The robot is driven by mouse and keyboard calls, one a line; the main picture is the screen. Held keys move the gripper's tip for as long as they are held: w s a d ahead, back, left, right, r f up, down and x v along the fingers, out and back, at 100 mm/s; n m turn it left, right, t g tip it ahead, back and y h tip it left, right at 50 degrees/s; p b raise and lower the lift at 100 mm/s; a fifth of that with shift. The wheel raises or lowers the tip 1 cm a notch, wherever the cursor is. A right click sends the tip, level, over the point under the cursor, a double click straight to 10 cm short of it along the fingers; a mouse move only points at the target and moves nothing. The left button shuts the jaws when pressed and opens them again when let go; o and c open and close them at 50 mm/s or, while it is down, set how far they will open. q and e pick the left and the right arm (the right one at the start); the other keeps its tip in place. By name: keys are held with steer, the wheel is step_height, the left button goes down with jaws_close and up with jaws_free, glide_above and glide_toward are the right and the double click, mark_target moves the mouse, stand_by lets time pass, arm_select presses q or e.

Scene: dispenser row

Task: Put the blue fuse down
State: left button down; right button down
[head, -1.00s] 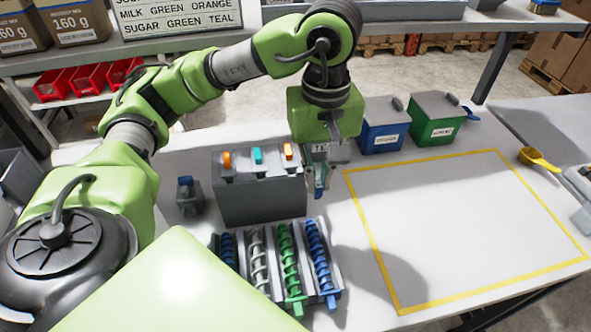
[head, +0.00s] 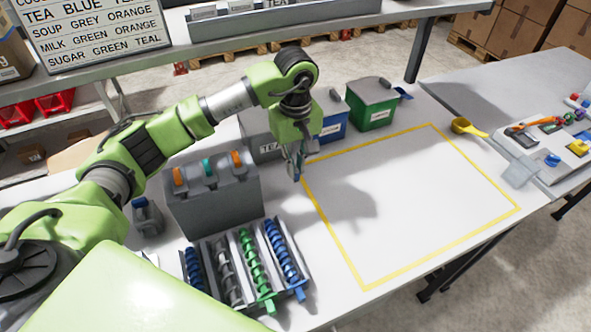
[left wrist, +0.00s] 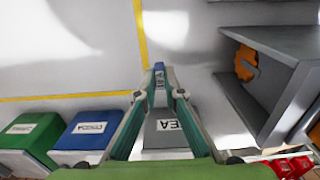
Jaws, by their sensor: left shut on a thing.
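The blue fuse (left wrist: 159,72) is between the fingertips of my left gripper, which is shut on it in the left wrist view. In the head view my left gripper (head: 297,167) points down above the table, by the back left corner of the yellow outline (head: 335,247). Only a little blue shows at its tips there, and the fuse is mostly hidden by the fingers. I cannot tell the gap between fuse and table. My right gripper is not in view.
A grey dispenser (head: 220,204) with orange and teal knobs stands left of the gripper. Several coloured spirals (head: 255,262) lie in front. Grey TEA (head: 262,150), blue (head: 332,128) and green (head: 371,108) bins stand behind. Inside the outline is bare; a yellow scoop (head: 467,127) lies beyond.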

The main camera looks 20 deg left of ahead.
mark_target(296, 169)
arm_select(q)
step_height(296, 169, down, 3)
steer(key=shift+p, duration=0.95)
steer(key=shift+f, duration=0.15)
steer(key=shift+w+f, duration=0.1)
steer(key=shift+f+b, duration=0.15)
steer(key=shift+b, duration=0.15)
steer(key=c, duration=2.1)
jaws_free()
steer(key=shift+c, duration=0.2)
